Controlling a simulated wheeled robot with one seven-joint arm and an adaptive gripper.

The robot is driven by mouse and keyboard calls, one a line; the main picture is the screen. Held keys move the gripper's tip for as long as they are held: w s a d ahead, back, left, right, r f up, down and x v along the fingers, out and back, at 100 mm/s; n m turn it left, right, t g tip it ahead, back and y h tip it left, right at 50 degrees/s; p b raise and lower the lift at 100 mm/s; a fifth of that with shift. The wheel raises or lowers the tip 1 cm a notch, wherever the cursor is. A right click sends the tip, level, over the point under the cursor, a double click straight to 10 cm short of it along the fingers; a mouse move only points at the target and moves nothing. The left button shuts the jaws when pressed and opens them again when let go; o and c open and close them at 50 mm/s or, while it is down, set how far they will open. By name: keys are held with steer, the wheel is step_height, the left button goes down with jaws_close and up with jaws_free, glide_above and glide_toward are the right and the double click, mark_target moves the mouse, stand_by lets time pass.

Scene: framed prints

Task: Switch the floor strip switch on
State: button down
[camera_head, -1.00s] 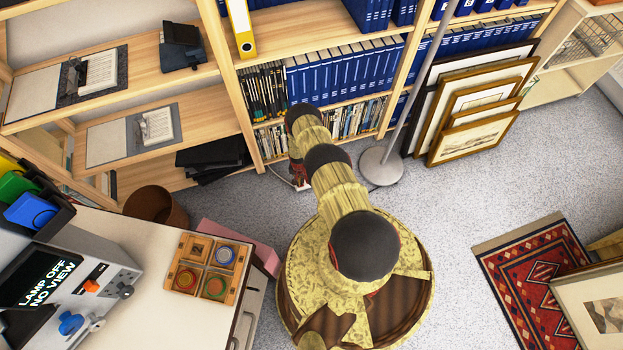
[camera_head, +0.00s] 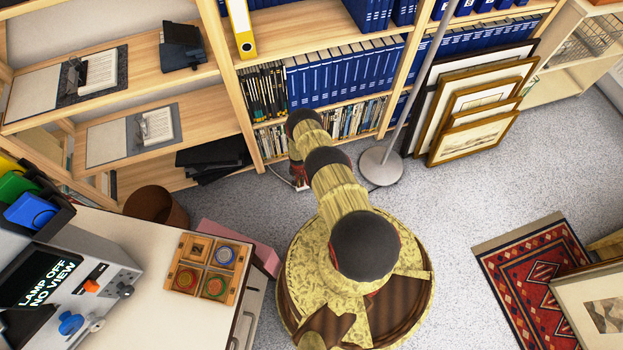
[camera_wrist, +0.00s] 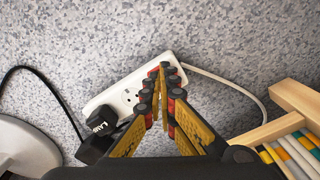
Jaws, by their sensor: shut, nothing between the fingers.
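The white floor power strip (camera_wrist: 122,92) lies on the carpet in the wrist view, slanting from lower left to upper right. A black plug marked LAMP (camera_wrist: 98,122) sits in its left end, and an empty socket shows beside it. My gripper (camera_wrist: 164,70) is shut and empty, with its fingertips over the strip's right end. I cannot tell whether they touch it. The strip's switch is not visible; the fingers hide part of that end. In the head view, my arm covers most of the strip and my gripper (camera_head: 298,172) is partly hidden.
The lamp's round base (camera_wrist: 22,148) is on the left in the wrist view, with its black cord nearby. A wooden bookshelf (camera_wrist: 275,128) is close on the right. A white cable leaves the strip's right end. In the head view, a screen (camera_head: 45,277) reads LAMP OFF NO VIEW.

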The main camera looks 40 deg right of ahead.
steer(key=shift+f, duration=0.35)
steer(key=shift+r, duration=0.15)
steer(key=shift+r+p, duration=2.1)
steer(key=shift+r, duration=1.3)
